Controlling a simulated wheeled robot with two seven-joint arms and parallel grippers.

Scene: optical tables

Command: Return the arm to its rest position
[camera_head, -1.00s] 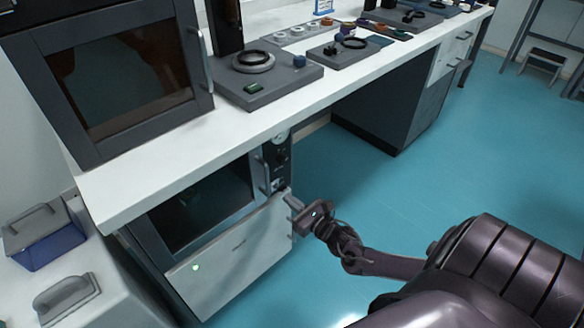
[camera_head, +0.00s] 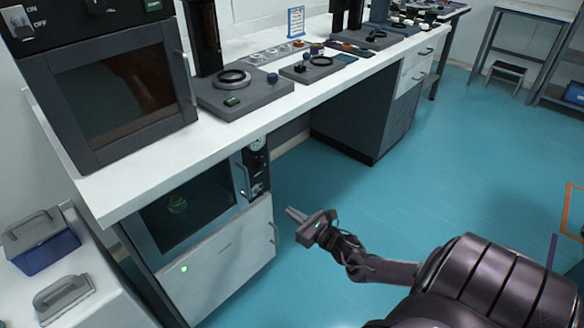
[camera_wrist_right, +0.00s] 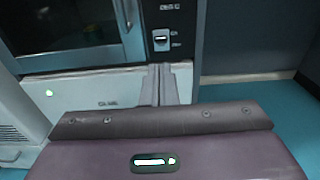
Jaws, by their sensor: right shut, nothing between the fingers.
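My right gripper (camera_head: 295,214) is in front of the under-bench cabinet, to the right of its white lower panel, over the blue floor. Its fingers are together and hold nothing. In the right wrist view the closed fingers (camera_wrist_right: 159,85) point toward the cabinet front, apart from it as far as I can tell. My right arm (camera_head: 385,270) reaches in from the lower right. My left gripper is not in view.
The under-bench oven (camera_head: 190,208) has a glass door above a white panel (camera_head: 215,268) with a green light. The white bench (camera_head: 150,172) runs above it. A dark-framed oven (camera_head: 125,100) and grey plates (camera_head: 245,97) stand on top. The floor (camera_head: 350,195) right of my gripper is clear.

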